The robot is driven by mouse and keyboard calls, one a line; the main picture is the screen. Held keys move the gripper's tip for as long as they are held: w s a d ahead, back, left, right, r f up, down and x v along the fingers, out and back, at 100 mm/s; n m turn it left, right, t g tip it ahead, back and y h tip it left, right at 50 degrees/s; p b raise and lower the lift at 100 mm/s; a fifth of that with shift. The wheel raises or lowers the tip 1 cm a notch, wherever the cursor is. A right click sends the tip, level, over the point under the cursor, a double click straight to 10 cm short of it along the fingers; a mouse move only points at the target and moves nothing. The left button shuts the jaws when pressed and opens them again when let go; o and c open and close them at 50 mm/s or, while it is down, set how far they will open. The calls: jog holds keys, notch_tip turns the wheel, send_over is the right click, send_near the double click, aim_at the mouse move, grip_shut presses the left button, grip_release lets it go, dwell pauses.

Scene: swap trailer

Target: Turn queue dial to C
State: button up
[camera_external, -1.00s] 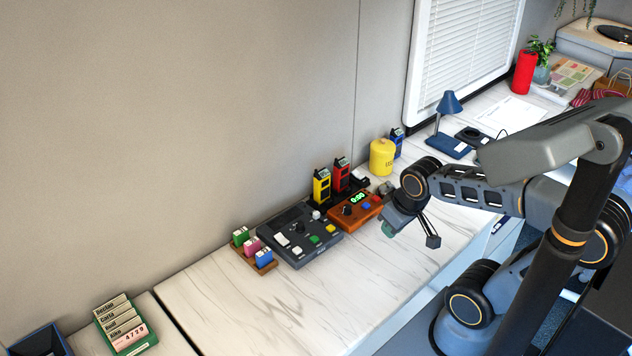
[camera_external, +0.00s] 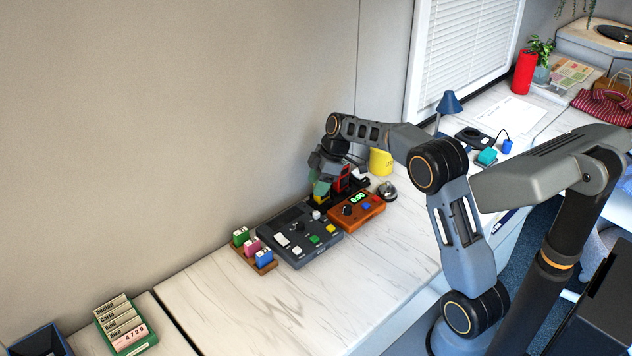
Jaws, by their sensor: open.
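A dark grey control panel (camera_external: 283,262) lies on the counter against the wall. A black round knob (camera_external: 297,251) sits near its middle, among white, green and yellow buttons. No letter by the knob can be read. An orange box (camera_external: 368,215) beside it, to the right, has a lit green display and its own black knob (camera_external: 347,210). I cannot tell from labels which knob is the queue dial. My gripper (camera_external: 320,188) is open, above the back right of the grey panel, close to the yellow and red handsets. It partly hides them.
A rack with several coloured cartridges (camera_external: 264,259) stands left of the panel. A silver bell (camera_external: 387,190) and a yellow canister (camera_external: 381,162) are to the right. The white counter in front (camera_external: 300,300) is clear. The wall is close behind.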

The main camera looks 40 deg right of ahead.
aim_at(300, 223)
jog(key=shift+n, duration=0.8)
jog(key=x, duration=1.4)
jog(key=shift+s+a+p, duration=0.1)
jog(key=shift+p, duration=0.2)
jog(key=c, duration=0.9)
jog(key=shift+o, duration=0.2)
